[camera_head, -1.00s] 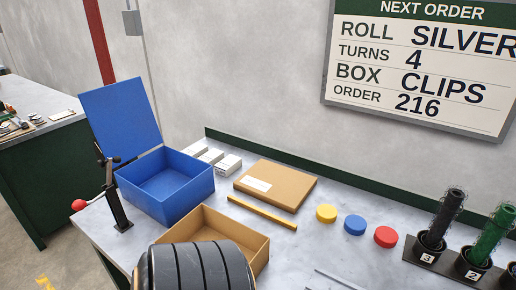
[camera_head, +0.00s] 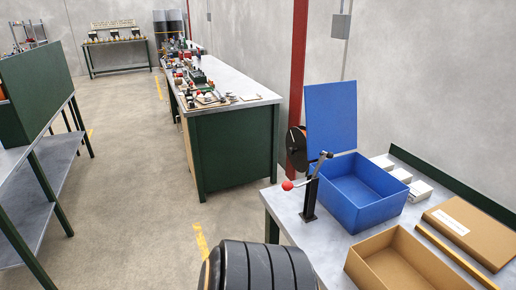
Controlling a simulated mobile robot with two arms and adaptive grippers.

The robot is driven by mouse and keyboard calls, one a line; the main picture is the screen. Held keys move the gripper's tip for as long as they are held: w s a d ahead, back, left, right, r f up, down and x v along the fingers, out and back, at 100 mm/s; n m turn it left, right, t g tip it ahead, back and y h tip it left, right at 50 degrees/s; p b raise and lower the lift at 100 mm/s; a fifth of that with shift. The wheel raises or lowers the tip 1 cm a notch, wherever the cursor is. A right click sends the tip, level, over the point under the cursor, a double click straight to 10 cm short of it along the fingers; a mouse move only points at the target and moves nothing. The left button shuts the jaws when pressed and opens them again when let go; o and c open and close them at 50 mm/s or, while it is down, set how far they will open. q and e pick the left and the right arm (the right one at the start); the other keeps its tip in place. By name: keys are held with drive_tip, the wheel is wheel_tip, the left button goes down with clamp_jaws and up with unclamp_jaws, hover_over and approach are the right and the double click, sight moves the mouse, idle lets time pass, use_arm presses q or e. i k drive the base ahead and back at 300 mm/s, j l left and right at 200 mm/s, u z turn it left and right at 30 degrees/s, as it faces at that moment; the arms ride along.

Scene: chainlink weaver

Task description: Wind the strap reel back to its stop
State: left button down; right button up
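A dark reel with a brown face (camera_head: 297,147) shows beside the open blue box's lid, just behind the top of a black post (camera_head: 310,197). I cannot tell how the reel is mounted. The post stands upright at the left corner of the grey bench (camera_head: 286,212). A crank arm (camera_head: 320,165) at the post's top slants down left to a red knob (camera_head: 288,186). No strap can be made out. Neither of my grippers is in view.
The blue box (camera_head: 375,212) stands right of the post, its lid (camera_head: 331,118) raised. An open cardboard box (camera_head: 405,265) and small white boxes (camera_head: 398,176) are nearby. A green-sided bench (camera_head: 236,150) stands beyond. The floor (camera_head: 130,200) at left is clear.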

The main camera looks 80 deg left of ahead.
sight(296, 140)
drive_tip(key=u, duration=0.45)
drive_tip(key=l+u, duration=0.15)
drive_tip(key=u, duration=0.35)
drive_tip(key=l+u, duration=0.1)
drive_tip(key=u, duration=0.85)
drive_tip(key=l+u, duration=0.1)
drive_tip(key=u, duration=0.35)
drive_tip(key=k, duration=0.05)
